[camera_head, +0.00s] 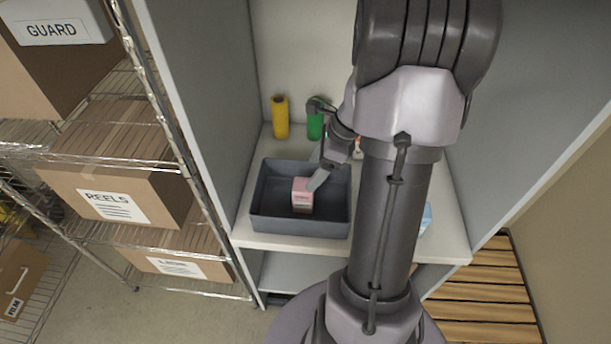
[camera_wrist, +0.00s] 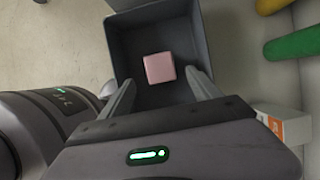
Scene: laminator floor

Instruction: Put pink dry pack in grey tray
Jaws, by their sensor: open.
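The pink dry pack (camera_head: 302,194) is a small pink box with a paler label on its front, inside the grey tray (camera_head: 261,224). The tray is an open, dark grey box on the cabinet shelf. In the wrist view the pink pack (camera_wrist: 159,67) shows its plain top against the dark floor of the grey tray (camera_wrist: 119,48). My gripper (camera_wrist: 163,92) is open, its two fingers spread apart over the near side of the tray, with the pack beyond and between them. In the head view one fingertip appears close to the pack; contact cannot be told.
A yellow cylinder (camera_head: 280,117) and a green cylinder (camera_head: 315,125) stand behind the tray. A white and orange box (camera_wrist: 284,125) is right of my gripper in the wrist view. Cabinet walls flank the shelf (camera_head: 284,243). A wire rack with cartons (camera_head: 112,194) stands left.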

